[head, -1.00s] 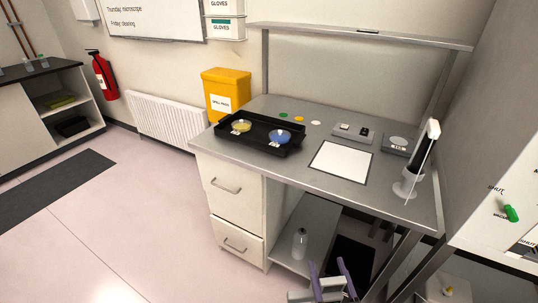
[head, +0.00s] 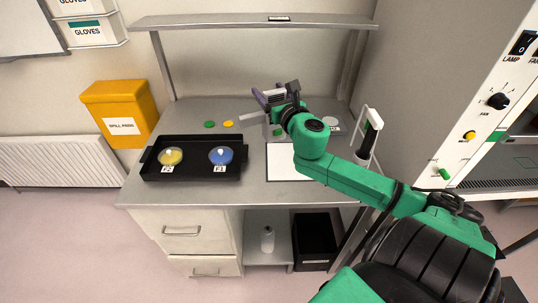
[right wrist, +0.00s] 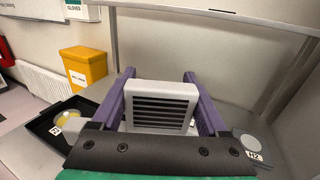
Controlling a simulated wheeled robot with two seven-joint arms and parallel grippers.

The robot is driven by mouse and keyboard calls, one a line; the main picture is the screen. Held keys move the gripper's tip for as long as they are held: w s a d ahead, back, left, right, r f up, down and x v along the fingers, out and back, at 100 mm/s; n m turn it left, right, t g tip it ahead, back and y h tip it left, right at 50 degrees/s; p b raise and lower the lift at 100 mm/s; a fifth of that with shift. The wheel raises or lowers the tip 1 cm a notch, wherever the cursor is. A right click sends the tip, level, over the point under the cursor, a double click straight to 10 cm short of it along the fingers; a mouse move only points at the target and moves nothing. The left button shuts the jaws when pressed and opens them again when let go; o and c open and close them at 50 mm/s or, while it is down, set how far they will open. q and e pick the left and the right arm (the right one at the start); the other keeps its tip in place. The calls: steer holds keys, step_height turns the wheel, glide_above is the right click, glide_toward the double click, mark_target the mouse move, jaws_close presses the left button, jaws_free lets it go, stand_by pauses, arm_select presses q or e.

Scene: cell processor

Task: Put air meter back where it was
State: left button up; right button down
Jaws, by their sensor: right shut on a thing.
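The air meter (right wrist: 160,106), a pale grey box with dark horizontal slats, is between the two purple fingers of my right gripper (right wrist: 158,98) in the right wrist view. My right gripper (head: 274,97) is shut on it. In the head view it is over the back of the grey bench (head: 255,190), below the raised shelf, and my wrist partly hides the meter. Whether the meter touches the bench cannot be told. My left gripper is not in view.
A black tray (head: 200,172) with a yellow dish (head: 171,156) and a blue dish (head: 220,155) lies left. A white sheet (head: 283,165) is partly under my arm. Green (head: 210,124) and yellow (head: 228,124) discs lie behind. The shelf (head: 220,22) spans above.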

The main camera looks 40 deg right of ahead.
steer(key=f, duration=0.3)
steer(key=s+f+b, duration=0.1)
steer(key=f, duration=0.2)
steer(key=f+b, duration=0.1)
steer(key=f, duration=0.1)
steer(key=shift+s+a+f, duration=0.1)
steer(key=shift+s+f, duration=0.15)
steer(key=shift+f, duration=0.15)
step_height(320, 180, down, 11)
steer(key=b, duration=0.5)
steer(key=shift+w+r, duration=0.15)
steer(key=shift+w, duration=0.15)
jaws_free()
steer(key=shift+r, duration=0.1)
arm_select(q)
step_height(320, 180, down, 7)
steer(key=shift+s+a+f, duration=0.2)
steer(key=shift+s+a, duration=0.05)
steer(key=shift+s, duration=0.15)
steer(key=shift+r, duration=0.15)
arm_select(e)
steer(key=shift+r, duration=0.15)
